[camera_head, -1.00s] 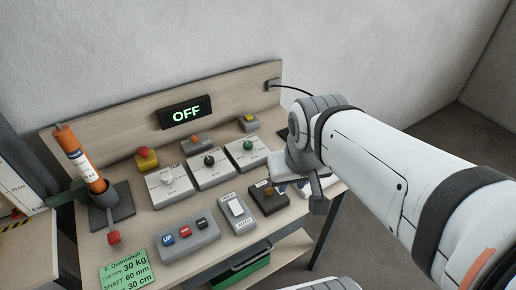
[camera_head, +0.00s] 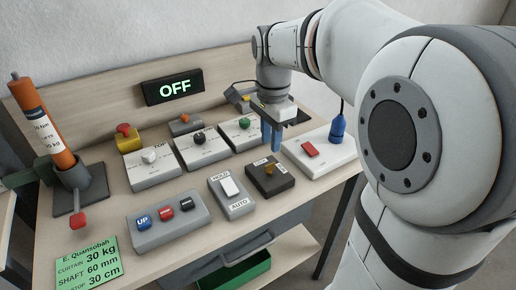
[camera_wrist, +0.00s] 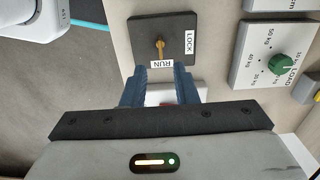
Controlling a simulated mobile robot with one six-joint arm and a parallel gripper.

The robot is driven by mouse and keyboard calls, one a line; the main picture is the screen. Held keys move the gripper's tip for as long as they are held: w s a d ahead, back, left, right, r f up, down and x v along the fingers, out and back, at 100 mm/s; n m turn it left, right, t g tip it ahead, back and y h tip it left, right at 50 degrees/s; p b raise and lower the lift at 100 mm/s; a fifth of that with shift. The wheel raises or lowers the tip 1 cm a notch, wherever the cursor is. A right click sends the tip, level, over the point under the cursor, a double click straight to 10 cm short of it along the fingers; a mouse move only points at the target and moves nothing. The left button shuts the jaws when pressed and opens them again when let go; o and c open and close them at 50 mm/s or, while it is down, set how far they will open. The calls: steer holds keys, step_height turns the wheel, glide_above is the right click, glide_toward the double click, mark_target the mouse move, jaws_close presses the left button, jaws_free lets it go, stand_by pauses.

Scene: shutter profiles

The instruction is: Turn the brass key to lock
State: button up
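The brass key (camera_head: 268,170) stands in a dark square lock box (camera_head: 281,186) near the front right of the bench. In the wrist view the key (camera_wrist: 160,47) is upright in the picture, in line with the RUN label (camera_wrist: 162,64); the LOCK label (camera_wrist: 189,42) is to its right. My gripper (camera_head: 271,138) points down behind the lock box in the head view, apart from the key. In the wrist view its blue fingers (camera_wrist: 160,72) are spread with nothing held between them. The key lies beyond the fingertips.
A white box with a red rocker switch (camera_head: 309,149) stands right of the lock box. The HOLD/AUTO switch (camera_head: 230,187) is to its left. Dial boxes, including one with a green knob (camera_head: 244,123), stand behind. The display (camera_head: 173,87) reads OFF.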

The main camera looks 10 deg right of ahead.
mark_target(270, 169)
step_height(270, 169, down, 7)
steer(key=shift+f+b, duration=0.15)
steer(key=shift+b, duration=0.3)
jaws_close()
